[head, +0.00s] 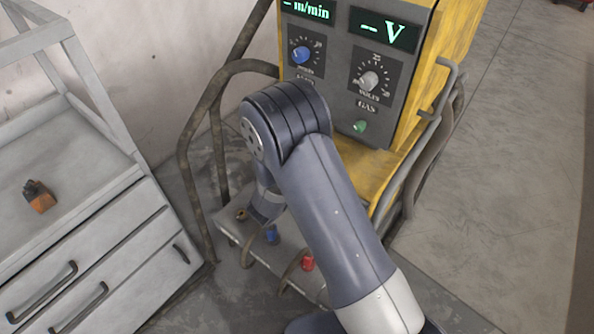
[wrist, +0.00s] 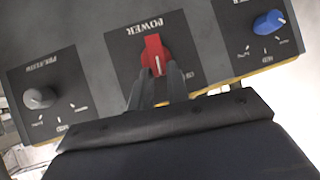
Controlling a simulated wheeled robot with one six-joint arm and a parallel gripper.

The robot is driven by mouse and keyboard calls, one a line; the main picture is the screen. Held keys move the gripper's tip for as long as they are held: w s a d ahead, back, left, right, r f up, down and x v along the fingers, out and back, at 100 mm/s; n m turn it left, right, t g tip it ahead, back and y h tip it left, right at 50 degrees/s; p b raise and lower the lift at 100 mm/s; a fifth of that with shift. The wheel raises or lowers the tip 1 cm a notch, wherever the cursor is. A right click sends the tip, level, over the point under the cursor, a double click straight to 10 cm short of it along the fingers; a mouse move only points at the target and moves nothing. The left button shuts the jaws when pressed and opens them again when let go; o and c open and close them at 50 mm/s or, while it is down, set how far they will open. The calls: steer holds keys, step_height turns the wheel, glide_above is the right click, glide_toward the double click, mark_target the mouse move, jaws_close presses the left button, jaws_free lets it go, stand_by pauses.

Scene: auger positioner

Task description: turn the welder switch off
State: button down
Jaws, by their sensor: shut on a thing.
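The welder (head: 466,40) is a yellow machine with a dark front panel, seen in the head view at upper centre. Its displays show dashes with "m/min" and "V". In the wrist view, the red power switch (wrist: 154,55) sits on a dark plate marked POWER, which appears upside down. My gripper (wrist: 160,76) is shut on the lower part of the red switch, one dark finger on each side. My arm hides the gripper and the switch in the head view.
A blue knob (head: 302,55), a grey knob (head: 369,81) and a green button (head: 360,126) are on the panel. Red (head: 307,263) and blue (head: 271,235) connectors sit low. A grey drawer cabinet (head: 120,225) stands left, with hoses (head: 187,150) between. Open floor lies right.

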steer(key=shift+w+a+f+n+g+h+p, duration=0.15)
steer(key=shift+w+a+n+g+h+p, duration=0.15)
steer(key=shift+n+g+h+p, duration=0.7)
steer(key=shift+w+a+f+n+g+h+p, duration=0.1)
steer(key=shift+w+a+n+g+h+p, duration=0.25)
steer(key=shift+n+h+p, duration=0.8)
steer(key=shift+w+a+f+n+g+h+p, duration=0.15)
steer(key=shift+a+n+g+h+p, duration=0.35)
steer(key=shift+p, duration=1.15)
steer(key=shift+d, duration=0.1)
steer(key=c, duration=1.4)
jaws_free()
steer(key=shift+o, duration=0.2)
steer(key=shift+r, duration=0.1)
steer(key=b+v, duration=0.1)
steer(key=v, duration=0.9)
steer(key=shift+a, duration=0.35)
